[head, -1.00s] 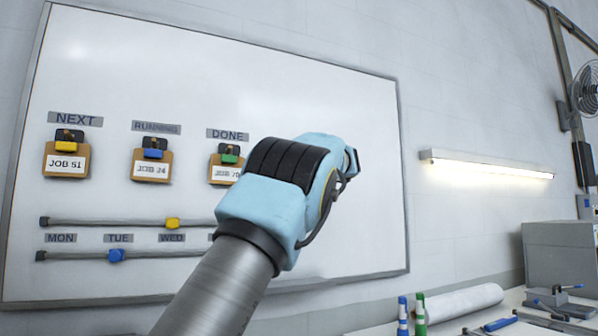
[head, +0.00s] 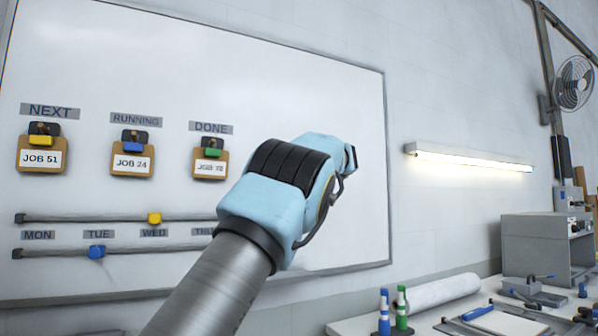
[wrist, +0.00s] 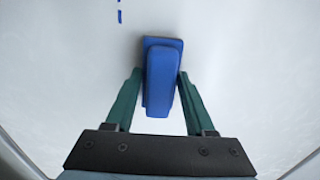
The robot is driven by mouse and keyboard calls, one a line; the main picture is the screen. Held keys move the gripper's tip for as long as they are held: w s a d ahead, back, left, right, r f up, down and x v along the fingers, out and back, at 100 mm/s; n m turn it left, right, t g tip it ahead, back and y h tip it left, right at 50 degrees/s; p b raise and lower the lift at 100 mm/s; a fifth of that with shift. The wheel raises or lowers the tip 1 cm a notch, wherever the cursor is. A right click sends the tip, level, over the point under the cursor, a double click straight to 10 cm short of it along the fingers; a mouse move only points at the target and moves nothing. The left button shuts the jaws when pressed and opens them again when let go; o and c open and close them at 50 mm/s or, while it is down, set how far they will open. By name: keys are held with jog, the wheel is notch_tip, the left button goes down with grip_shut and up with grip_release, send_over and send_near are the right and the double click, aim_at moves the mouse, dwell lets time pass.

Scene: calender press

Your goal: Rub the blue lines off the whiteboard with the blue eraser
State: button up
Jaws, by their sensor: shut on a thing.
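The whiteboard (head: 270,90) fills the left and middle of the head view. My arm reaches up in front of its right part and hides some of it, and my gripper's fingers are hidden there. In the wrist view my gripper (wrist: 160,92) is shut on the blue eraser (wrist: 160,80), one green finger on each side. The eraser's far end is at or close to the white board surface; I cannot tell whether it touches. Short blue lines (wrist: 119,12) show on the board at the top of the wrist view, left of the eraser. No blue lines show in the head view.
Job tags hang under NEXT, RUNNING and DONE (head: 211,128) on the board's left. Below are two rails with a yellow slider (head: 154,218) and a blue slider (head: 97,252). A bench with bottles (head: 402,308) and a white roll (head: 440,290) stands at lower right.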

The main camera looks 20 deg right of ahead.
jog(key=s+b, duration=0.2)
jog(key=s, duration=0.1)
jog(key=s+b, duration=0.1)
jog(key=s, duration=0.1)
jog(key=shift+s+d+b, duration=0.25)
jog(key=shift+d+b, duration=0.05)
jog(key=shift+d, duration=0.05)
jog(key=shift+s, duration=0.1)
jog(key=s+b, duration=0.2)
jog(key=shift+s+d, duration=0.2)
jog(key=shift+s, duration=0.2)
dwell(0.4)
